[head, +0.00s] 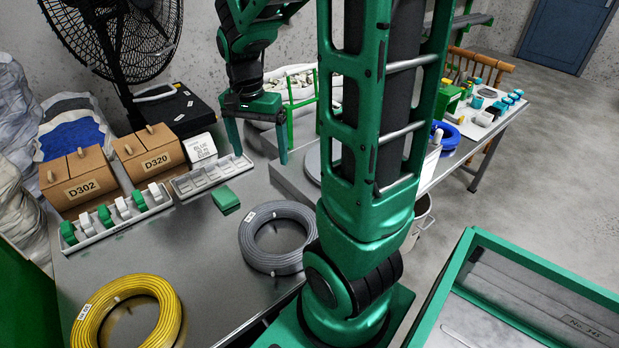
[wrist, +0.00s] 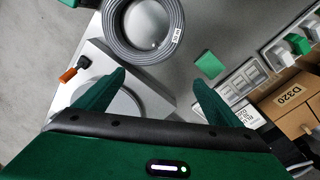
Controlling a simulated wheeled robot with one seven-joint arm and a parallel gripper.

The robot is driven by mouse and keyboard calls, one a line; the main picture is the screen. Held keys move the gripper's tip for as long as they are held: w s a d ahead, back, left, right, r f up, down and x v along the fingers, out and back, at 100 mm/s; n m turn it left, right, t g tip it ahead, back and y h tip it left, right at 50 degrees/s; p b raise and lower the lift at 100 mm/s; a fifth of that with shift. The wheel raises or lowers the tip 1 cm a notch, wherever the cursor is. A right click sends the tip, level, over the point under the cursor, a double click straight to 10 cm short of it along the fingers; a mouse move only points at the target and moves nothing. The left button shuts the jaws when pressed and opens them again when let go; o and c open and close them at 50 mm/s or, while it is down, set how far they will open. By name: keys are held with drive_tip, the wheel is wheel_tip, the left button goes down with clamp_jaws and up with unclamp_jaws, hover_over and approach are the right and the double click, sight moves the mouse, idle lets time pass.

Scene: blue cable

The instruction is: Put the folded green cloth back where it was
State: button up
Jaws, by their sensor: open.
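A small flat green rectangle, which looks like the folded green cloth (head: 225,199), lies on the grey metal table (head: 190,250), between the empty-looking white compartment tray and the grey cable coil. It also shows in the wrist view (wrist: 209,64), beyond my right-hand finger. My gripper (head: 260,156) hangs above the table at the back, behind and to the right of the cloth, with its fingers pointing down. The fingers are wide apart with nothing between them, also in the wrist view (wrist: 160,82).
A white compartment tray (head: 211,176) and a tray of green and white pieces (head: 118,217) stand before boxes D302 (head: 80,183) and D320 (head: 150,157). Grey (head: 277,262) and yellow (head: 171,312) cable coils lie nearer. A platform with a round plate (wrist: 118,100) is below my gripper.

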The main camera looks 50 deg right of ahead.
drive_tip(key=s+a+r+n, duration=0.1)
drive_tip(key=s+n, duration=0.6)
drive_tip(key=s, duration=1.1)
drive_tip(key=shift+s+a+r+y, duration=0.35)
drive_tip(key=shift+a+r+y, duration=0.05)
drive_tip(key=shift+w, duration=0.15)
drive_tip(key=shift+w+f, duration=0.25)
drive_tip(key=shift+w, duration=0.25)
